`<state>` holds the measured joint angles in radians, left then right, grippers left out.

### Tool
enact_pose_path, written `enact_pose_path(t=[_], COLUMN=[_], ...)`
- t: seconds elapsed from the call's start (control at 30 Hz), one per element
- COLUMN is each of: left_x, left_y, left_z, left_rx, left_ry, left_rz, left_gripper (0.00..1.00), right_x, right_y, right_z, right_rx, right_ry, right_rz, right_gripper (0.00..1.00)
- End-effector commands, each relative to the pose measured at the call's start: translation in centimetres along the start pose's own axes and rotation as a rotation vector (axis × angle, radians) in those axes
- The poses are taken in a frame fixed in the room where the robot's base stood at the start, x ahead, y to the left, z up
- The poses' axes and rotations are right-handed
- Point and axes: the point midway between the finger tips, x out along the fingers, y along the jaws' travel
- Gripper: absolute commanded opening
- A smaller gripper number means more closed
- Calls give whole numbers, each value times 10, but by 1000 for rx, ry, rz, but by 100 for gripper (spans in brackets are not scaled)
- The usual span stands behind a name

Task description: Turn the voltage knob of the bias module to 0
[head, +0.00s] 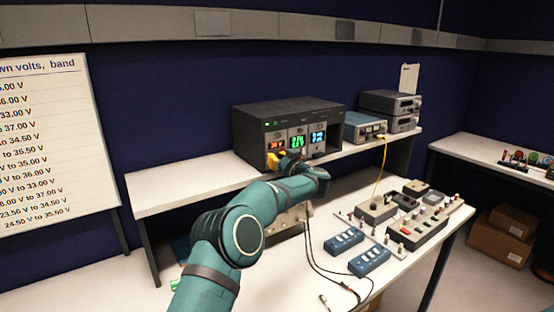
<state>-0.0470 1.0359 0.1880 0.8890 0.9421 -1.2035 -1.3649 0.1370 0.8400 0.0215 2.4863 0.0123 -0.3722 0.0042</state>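A dark module crate (262,122) stands on the shelf above the bench. Its front holds several modules with lit displays: orange-red (276,147), green (297,142) and blue (318,137). I cannot tell which one is the bias module, and the digits are too small to read surely. My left arm reaches in from the lower left, and its gripper (284,160) is at the crate's lower front, below the orange and green displays. The gripper and wrist hide the controls there, so the voltage knob is not visible. Whether its fingers are open or shut is unclear. My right gripper is out of view.
A whiteboard (50,150) with voltage ranges stands at left. Stacked grey instruments (390,103) and a blue box (365,126) sit right of the crate. The bench below holds blue switch boxes (344,242), other small boxes and cables. The shelf's left part (180,187) is clear.

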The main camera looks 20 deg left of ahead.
Motion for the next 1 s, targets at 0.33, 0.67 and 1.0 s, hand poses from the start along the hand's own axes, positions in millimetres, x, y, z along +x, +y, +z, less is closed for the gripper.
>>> enact_pose_path(t=[0.33, 0.67, 1.0], left_x=[0, -30, -96], left_y=[0, 0, 0], left_z=[0, -1, 0], left_rx=[1, 3, 3], left_ry=[0, 1, 1], left_rz=[0, 3, 2], left_gripper=[31, 31, 31], right_x=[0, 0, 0], right_y=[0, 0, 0], right_z=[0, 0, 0], right_rx=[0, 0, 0], right_ry=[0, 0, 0], right_rz=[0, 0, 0], right_gripper=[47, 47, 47])
